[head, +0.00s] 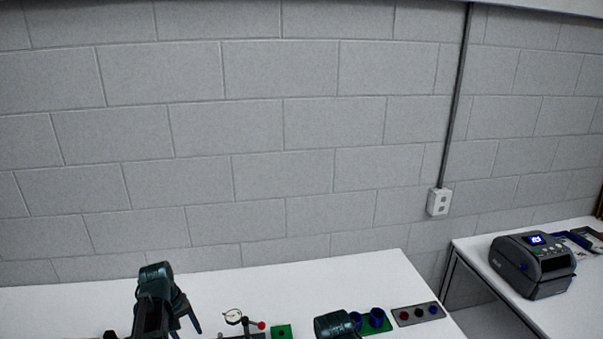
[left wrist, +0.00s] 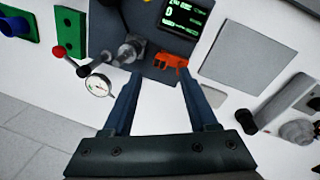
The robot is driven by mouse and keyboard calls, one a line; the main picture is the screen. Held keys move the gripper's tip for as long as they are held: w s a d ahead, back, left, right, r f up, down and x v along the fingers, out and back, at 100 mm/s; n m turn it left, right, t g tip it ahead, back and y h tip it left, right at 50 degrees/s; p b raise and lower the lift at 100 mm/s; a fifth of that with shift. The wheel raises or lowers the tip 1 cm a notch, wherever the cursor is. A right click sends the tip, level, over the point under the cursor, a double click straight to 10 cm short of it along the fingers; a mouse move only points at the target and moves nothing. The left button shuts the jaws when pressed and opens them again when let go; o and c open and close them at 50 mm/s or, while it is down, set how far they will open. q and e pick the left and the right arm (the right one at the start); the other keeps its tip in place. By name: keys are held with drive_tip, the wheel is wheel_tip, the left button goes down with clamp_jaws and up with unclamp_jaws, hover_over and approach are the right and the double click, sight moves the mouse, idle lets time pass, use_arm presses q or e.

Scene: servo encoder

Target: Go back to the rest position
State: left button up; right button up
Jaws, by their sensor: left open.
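My left gripper (head: 188,318) is above the white table at the lower left of the head view, pointing down. In the left wrist view its two fingers (left wrist: 159,78) are spread wide with nothing held between them. An orange part (left wrist: 173,62) on a dark plate lies beyond the fingertips there. Of my right arm, only a dark rounded wrist part (head: 338,325) shows at the bottom edge of the head view. Its fingers are outside the picture.
A dial gauge (head: 233,316) with a red-knobbed lever and a green block (head: 281,331) stand near the front. Blue cups (head: 376,317) and a grey button plate (head: 418,313) are right of them. A dark printer (head: 533,264) sits on the side table. The table's back is clear.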

use_arm(q)
drive_tip(key=s+d+f+m+b, duration=0.2)
drive_tip(key=s+d+f+m, duration=0.1)
drive_tip(key=d, duration=0.6)
drive_tip(key=s+d+f+m+y+b, duration=0.1)
drive_tip(key=s+d+f+m+b, duration=0.2)
drive_tip(key=s+d, duration=0.3)
drive_tip(key=s+d+f+m+g+y+b, duration=0.1)
drive_tip(key=s+d+f+m+b, duration=0.2)
drive_tip(key=d, duration=1)
drive_tip(key=shift+s+d+f+m, duration=0.25)
drive_tip(key=shift+s+d+m, duration=0.15)
drive_tip(key=shift+s+m, duration=0.6)
